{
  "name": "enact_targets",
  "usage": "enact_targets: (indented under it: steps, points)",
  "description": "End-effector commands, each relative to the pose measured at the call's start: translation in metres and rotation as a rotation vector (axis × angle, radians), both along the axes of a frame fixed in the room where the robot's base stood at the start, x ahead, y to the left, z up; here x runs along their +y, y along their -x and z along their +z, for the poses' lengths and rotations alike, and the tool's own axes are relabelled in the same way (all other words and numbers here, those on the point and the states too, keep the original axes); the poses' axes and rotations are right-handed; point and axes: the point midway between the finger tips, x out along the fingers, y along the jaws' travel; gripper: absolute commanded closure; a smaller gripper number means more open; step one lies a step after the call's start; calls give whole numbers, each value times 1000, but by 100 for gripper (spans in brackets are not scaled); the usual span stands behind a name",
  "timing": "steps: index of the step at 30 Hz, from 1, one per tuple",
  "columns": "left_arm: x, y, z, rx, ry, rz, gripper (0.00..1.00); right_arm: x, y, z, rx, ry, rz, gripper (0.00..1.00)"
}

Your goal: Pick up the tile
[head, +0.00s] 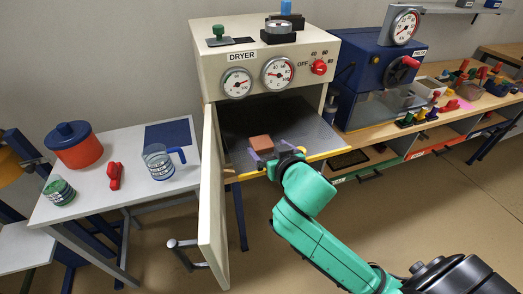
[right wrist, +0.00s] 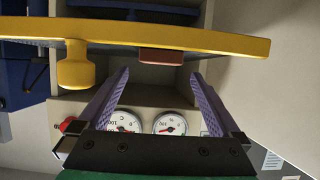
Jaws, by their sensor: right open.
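The tile (head: 261,142), a small reddish-brown block, sits inside the open dryer (head: 220,73) on a grey mesh tray (head: 318,135) with a yellow front edge. In the right wrist view the tile (right wrist: 160,57) shows just past the yellow edge (right wrist: 190,40), mostly hidden by it. My right gripper (head: 270,154), with purple fingers, is at the tray's front, close to the tile. In the right wrist view its fingers (right wrist: 158,77) are spread wide with nothing between them. My left gripper is not in view.
The dryer's door (head: 212,190) stands open left of my right arm. A yellow knob (right wrist: 76,66) projects from the tray edge. A blue press (head: 375,75) stands right of the dryer. A white table (head: 100,195) at left holds a red pot, a jug and small items.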

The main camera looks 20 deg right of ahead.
Motion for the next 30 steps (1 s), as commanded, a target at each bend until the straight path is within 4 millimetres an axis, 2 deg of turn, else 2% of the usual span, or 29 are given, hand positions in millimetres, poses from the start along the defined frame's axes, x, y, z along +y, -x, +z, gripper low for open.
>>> enact_targets:
  steps: [5, 8, 15, 20, 21, 22, 30]
  points:
    - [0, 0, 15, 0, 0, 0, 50, -3, -29, -8, 2, 5, -2, 0]
    - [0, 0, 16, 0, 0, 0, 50, -3, -43, -16, 0, 3, 0, 0]
    - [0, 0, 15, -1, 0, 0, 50, -3, -47, -20, 1, 1, 0, 0]
    - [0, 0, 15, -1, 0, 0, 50, -3, -47, -20, 0, 1, 1, 61]
    - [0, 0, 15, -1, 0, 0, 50, -3, -47, -20, 0, 1, 1, 76]
    - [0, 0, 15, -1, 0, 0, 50, -3, -47, -20, 0, 1, 1, 86]
    - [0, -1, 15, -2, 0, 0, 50, -3, -47, -17, -2, 0, 1, 86]
